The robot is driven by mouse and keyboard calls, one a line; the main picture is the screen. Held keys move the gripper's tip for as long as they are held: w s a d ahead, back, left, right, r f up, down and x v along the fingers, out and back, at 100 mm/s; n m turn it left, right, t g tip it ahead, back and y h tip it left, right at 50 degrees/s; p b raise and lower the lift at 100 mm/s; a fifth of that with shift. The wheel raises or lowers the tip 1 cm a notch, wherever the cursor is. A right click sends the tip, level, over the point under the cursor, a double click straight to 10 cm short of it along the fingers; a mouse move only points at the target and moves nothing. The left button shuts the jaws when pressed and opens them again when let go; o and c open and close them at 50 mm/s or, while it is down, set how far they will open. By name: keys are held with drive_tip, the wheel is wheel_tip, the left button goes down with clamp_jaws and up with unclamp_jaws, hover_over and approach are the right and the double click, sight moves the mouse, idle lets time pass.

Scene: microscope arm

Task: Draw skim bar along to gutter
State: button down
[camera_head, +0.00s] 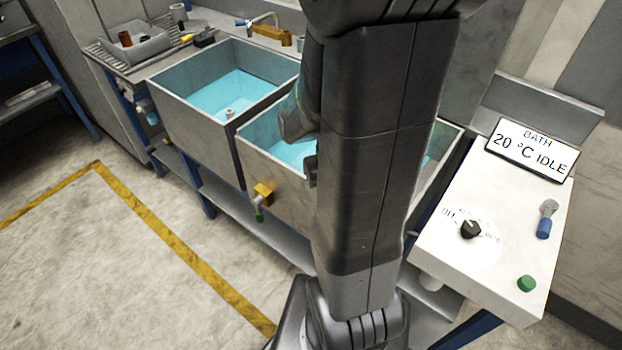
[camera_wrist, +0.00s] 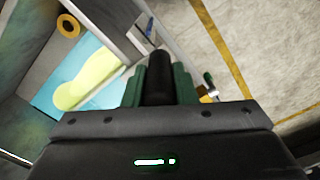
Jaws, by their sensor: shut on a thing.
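In the wrist view, my gripper (camera_wrist: 158,82) has its green fingers shut on a black round grip (camera_wrist: 157,66), which looks like the skim bar's handle. The rest of the bar cannot be told apart from the grey edges beyond the fingers. A pale yellow-green patch (camera_wrist: 88,78) lies on blue liquid (camera_wrist: 60,98) to the left of the fingers. I cannot pick out the gutter for certain. In the head view, my arm hides the gripper and much of the right-hand basin (camera_head: 270,165), whose blue liquid (camera_head: 292,152) shows beside the arm.
A second basin (camera_head: 190,120) with blue liquid stands to the left. A brass tap (camera_head: 262,193) projects from the right basin's front. A white control panel (camera_head: 495,235) with a sign reading "20 °C IDLE" (camera_head: 532,150) stands right. The floor at left is clear.

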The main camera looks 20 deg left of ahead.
drive_tip(key=s+d, duration=0.3)
drive_tip(key=d, duration=0.4)
drive_tip(key=shift+s+d, duration=0.15)
drive_tip(key=shift+d, duration=0.25)
drive_tip(key=c, duration=1.2)
unclamp_jaws()
drive_tip(key=shift+o, duration=0.2)
drive_tip(key=shift+r, duration=0.15)
wheel_tip(320, 180, up, 14)
drive_tip(key=p, duration=0.1)
drive_tip(key=shift+f, duration=0.2)
drive_tip(key=shift+f, duration=0.1)
wheel_tip(320, 180, down, 14)
drive_tip(key=b, duration=0.1)
drive_tip(key=shift+r, duration=0.2)
